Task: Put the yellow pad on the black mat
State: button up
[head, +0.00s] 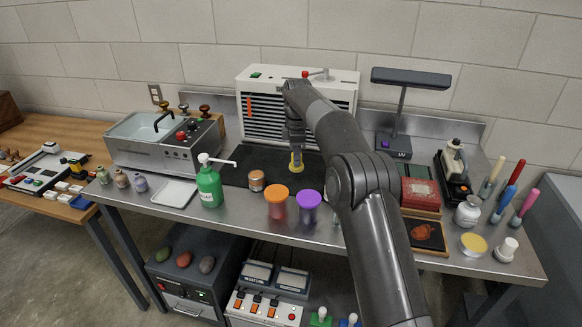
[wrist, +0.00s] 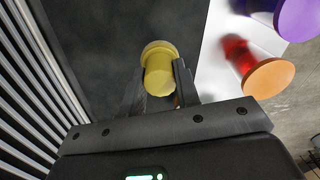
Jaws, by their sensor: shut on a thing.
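The yellow pad (head: 296,163) is a short, rounded yellow piece with a wider rim at its far end. My gripper (head: 296,150) is shut on it and points down over the black mat (head: 236,173). In the wrist view the yellow pad (wrist: 159,70) sits between the two fingers, with the dark mat (wrist: 90,45) behind it. The pad's lower end is close to the mat; I cannot tell whether it touches. My arm hides part of the mat's right side.
A white slatted unit (head: 262,84) stands behind the mat. An amber jar (head: 257,181), an orange-lidded jar (head: 277,203), a purple-lidded jar (head: 309,205) and a green pump bottle (head: 209,186) stand near the mat's front. A UV lamp (head: 411,78) stands at the right.

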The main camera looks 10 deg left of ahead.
aim_at(291, 164)
jog(key=shift+w+a+f, duration=0.1)
jog(key=shift+a+f, duration=0.55)
jog(key=shift+a, duration=0.25)
jog(key=shift+f, duration=1.9)
jog(key=shift+f, duration=0.15)
jog(key=o, duration=1)
jog(key=shift+c, duration=0.2)
notch_tip(291, 164, up, 11)
jog(key=shift+r, duration=0.6)
jog(key=shift+r, duration=0.15)
